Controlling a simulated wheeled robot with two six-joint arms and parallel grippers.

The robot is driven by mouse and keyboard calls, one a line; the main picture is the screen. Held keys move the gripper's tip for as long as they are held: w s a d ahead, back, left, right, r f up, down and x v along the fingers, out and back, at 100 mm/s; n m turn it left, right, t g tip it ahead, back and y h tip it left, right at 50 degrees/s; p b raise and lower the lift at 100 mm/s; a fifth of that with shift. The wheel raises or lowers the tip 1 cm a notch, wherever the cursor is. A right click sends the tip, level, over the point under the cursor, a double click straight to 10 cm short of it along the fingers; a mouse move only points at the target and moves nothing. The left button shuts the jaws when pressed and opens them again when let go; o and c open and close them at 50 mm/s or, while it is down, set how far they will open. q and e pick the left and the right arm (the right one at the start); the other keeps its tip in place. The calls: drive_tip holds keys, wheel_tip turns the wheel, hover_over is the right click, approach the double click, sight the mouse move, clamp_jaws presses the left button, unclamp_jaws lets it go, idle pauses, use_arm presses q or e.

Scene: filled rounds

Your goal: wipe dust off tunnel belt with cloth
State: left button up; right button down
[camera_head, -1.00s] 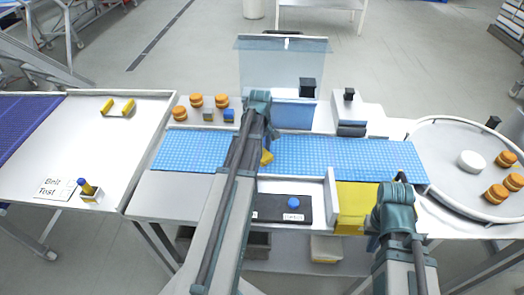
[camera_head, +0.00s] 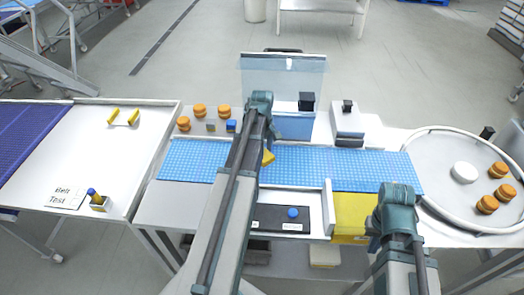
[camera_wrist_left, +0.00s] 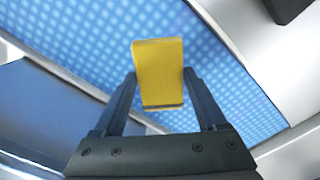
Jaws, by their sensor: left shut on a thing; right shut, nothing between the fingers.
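The blue checkered belt (camera_head: 350,168) runs left to right across the middle of the bench. My left gripper (camera_wrist_left: 158,85) is shut on a yellow block-like cloth (camera_wrist_left: 158,65) over the belt. The cloth (camera_head: 268,158) also shows in the head view beside my left arm, which hides part of the belt and the left fingers. I cannot tell whether the cloth touches the belt. I see no clear dust. A clear tunnel cover (camera_head: 272,75) stands raised behind the belt. My right gripper (camera_head: 376,243) is shut and empty near the yellow panel (camera_head: 349,215), its fingertips mostly hidden.
Several orange rounds (camera_head: 198,110) stand behind the belt's left part. A round turntable (camera_head: 440,200) at right holds orange rounds and a white disc (camera_head: 465,172). A dark panel with a blue button (camera_head: 293,212) lies in front. A white table (camera_head: 130,165) is at left.

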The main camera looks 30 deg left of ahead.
use_arm(q)
wheel_tip(320, 180, up, 3)
drive_tip(key=p, duration=0.3)
drive_tip(key=shift+r, duration=0.1)
drive_tip(key=shift+f, duration=0.2)
idle(0.3)
